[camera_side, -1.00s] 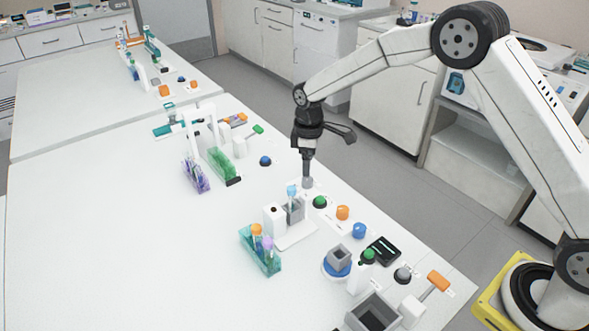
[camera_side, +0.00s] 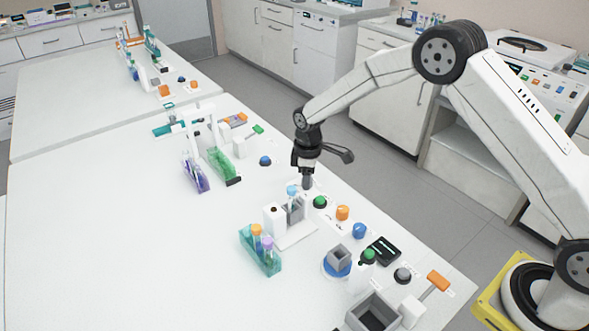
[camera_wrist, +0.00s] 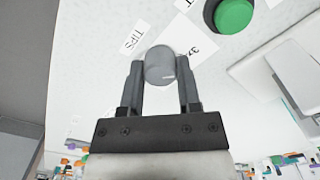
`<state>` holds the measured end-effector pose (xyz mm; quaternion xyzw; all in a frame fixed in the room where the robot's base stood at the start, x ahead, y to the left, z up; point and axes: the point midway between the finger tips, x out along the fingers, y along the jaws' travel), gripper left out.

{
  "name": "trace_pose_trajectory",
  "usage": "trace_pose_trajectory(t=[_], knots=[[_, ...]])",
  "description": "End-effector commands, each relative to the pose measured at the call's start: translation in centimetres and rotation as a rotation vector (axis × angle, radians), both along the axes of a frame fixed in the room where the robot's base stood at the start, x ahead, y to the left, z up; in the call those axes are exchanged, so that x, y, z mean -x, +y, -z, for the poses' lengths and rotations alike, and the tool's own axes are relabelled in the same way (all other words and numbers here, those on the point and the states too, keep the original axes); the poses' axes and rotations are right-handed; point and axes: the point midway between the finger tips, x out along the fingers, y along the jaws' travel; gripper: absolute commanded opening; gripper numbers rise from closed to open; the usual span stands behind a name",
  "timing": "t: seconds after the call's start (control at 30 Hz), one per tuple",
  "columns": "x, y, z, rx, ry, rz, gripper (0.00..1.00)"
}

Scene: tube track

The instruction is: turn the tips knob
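The tips knob is a round grey knob (camera_wrist: 160,66) on the white bench, beside a label reading TIPS (camera_wrist: 134,37). A short pale mark shows near its lower right edge in the wrist view. My gripper (camera_wrist: 161,70) points down with one dark finger on each side of the knob. The fingers lie very close to its sides, but I cannot tell whether they press on it. In the side view my gripper (camera_side: 306,184) is down at the bench top and mostly hides the knob.
A green button (camera_side: 320,202) is close by, with an orange button (camera_side: 343,213) and a blue button (camera_side: 359,231) further along. A white stand with a grey holder (camera_side: 295,211) and a blue-capped tube is close in front.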

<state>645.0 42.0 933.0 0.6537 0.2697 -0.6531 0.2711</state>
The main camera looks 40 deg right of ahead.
Motion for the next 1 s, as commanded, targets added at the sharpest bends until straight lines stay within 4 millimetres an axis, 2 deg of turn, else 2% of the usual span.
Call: trace_pose_trajectory(t=[0.03, 0.07, 0.1, 0.57, 1.0], knots=[[-0.03, -0.03, -0.02, 0.001, -0.001, 0.0, 0.14], [-0.03, -0.03, -0.02, 0.001, -0.001, 0.0, 0.05], [-0.03, -0.03, -0.02, 0.001, -0.001, 0.0, 0.0], [-0.03, -0.04, -0.02, 0.0, 0.0, 0.07, 0.0], [-0.02, -0.04, 0.0, -0.002, 0.001, 0.38, 0.0]])
